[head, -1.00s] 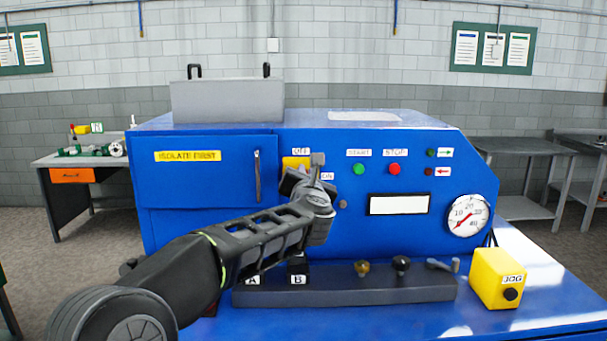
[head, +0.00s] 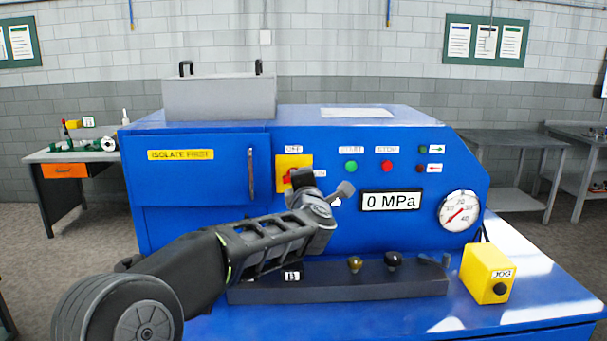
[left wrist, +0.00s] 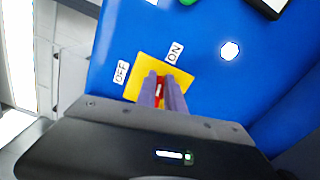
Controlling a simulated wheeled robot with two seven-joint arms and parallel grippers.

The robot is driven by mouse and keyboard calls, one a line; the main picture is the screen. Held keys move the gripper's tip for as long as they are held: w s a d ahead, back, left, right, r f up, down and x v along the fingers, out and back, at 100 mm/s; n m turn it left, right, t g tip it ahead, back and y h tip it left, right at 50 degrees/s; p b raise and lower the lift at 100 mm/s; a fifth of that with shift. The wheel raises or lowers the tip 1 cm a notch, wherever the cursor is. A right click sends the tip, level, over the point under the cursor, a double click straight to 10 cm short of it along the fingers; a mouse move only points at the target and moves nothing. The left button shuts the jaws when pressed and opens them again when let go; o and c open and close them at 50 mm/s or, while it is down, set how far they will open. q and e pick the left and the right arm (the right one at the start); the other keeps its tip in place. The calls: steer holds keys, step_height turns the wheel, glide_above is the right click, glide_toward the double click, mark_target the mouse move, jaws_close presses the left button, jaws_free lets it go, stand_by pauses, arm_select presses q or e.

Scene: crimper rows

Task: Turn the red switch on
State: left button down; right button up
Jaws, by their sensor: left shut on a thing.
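The red switch (head: 287,179) sits on a yellow plate (head: 281,163) on the blue machine's front, between an OFF label above and an ON label at its right, which is partly covered. In the left wrist view, the red switch (left wrist: 160,88) shows as a thin strip between the two fingers, in front of the yellow plate (left wrist: 143,66). My left gripper (left wrist: 163,90) is shut on it. In the head view my left gripper (head: 301,184) hides part of the switch and plate. My right gripper is not in view.
A display (head: 391,201) reads 0 MPa, with a pressure gauge (head: 459,211) at its right. Green (head: 351,167) and red (head: 387,167) buttons sit above. A dark control bar (head: 340,290) and a yellow JOG box (head: 487,273) stand on the ledge below.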

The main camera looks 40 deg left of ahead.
arm_select(q)
steer(key=shift+d+f+m, duration=0.1)
steer(key=shift+f+m, duration=0.15)
steer(key=shift+m, duration=0.95)
steer(key=shift+f, duration=0.1)
steer(key=c, duration=1.4)
jaws_free()
steer(key=shift+c, duration=0.2)
steer(key=shift+p, duration=0.3)
steer(key=b+v, duration=0.2)
steer(key=v, duration=0.5)
steer(key=shift+s+d, duration=0.25)
steer(key=shift+s, duration=0.05)
